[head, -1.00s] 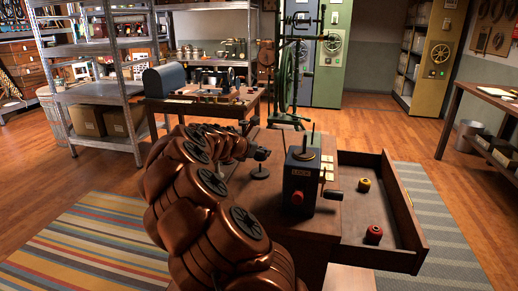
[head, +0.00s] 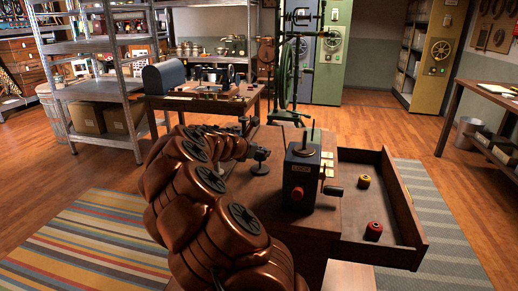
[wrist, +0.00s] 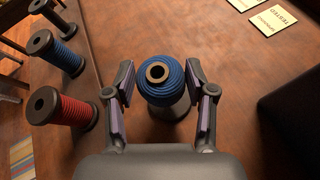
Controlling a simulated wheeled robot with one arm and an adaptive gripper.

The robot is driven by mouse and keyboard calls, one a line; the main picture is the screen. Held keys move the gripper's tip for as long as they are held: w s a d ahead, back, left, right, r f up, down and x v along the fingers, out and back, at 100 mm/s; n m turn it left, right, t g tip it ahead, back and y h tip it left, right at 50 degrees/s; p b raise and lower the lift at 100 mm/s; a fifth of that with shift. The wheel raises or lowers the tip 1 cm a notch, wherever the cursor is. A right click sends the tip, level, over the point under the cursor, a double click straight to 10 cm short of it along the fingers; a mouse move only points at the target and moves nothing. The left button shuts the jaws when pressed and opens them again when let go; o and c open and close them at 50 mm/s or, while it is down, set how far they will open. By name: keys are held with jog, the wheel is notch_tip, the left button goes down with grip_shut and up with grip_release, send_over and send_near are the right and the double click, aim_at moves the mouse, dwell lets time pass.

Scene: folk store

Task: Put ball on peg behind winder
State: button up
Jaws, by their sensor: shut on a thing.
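In the wrist view my gripper (wrist: 161,78) has its two fingers on either side of a blue wound ball (wrist: 175,90) with a hole in its top. It is shut on the ball, with brown wooden surface below. What lies directly under the ball is mostly hidden. The winder (head: 299,182) is a dark box with a top spindle and a side crank, standing on the wooden cabinet top in the head view. My arm is to its left. I cannot make out the ball or a free peg behind the winder in the head view.
Blue (wrist: 68,60) and red (wrist: 75,115) spools stand left of my gripper. Printed cards (wrist: 272,20) lie at upper right.

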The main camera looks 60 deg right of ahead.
aim_at(257, 157)
jog(key=shift+f+b, duration=0.6)
jog(key=shift+f, duration=1.05)
jog(key=o, duration=1.2)
jog(key=shift+a, duration=0.1)
jog(key=v, duration=1.1)
jog(key=shift+a+r, duration=0.2)
jog(key=shift+a, duration=0.15)
